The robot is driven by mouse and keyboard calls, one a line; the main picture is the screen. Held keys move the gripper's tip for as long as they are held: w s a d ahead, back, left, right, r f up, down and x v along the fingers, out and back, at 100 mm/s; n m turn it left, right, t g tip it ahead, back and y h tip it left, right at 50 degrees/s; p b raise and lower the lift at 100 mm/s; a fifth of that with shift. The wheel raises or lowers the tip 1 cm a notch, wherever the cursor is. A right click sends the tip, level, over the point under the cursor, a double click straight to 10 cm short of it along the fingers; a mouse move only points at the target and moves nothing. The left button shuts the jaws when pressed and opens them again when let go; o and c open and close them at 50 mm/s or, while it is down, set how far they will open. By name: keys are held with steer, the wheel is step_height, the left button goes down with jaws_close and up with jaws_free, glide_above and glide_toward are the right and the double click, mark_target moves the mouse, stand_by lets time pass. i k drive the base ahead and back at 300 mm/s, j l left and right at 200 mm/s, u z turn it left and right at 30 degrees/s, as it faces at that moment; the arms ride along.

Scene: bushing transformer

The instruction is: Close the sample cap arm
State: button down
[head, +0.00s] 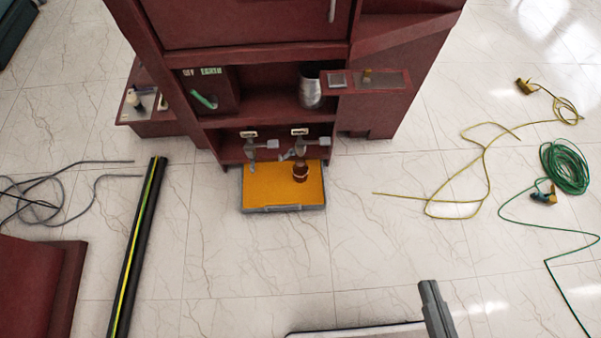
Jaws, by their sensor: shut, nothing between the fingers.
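Two small grey metal fittings hang under white labels at the foot of a dark red cabinet: a left one (251,150) and a right one (300,148). A short grey arm (288,154) sticks out to the left from the right fitting; it seems to be the sample cap arm, but it is too small to tell its exact position. A brown bottle (300,173) stands on the orange tray below the right fitting. My gripper (431,287) shows at the bottom edge, right of centre, shut and empty, well apart from the fittings.
The orange tray (259,187) juts out from the dark red cabinet (250,78). A black and yellow pole (138,245) lies on the floor to the left. Yellow (484,170) and green (565,168) cables lie to the right. The tiled floor before the tray is clear.

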mark_target(292, 152)
steer(key=i+u, duration=0.1)
steer(key=i, duration=0.45)
steer(key=u, duration=1.55)
steer(key=i, duration=0.05)
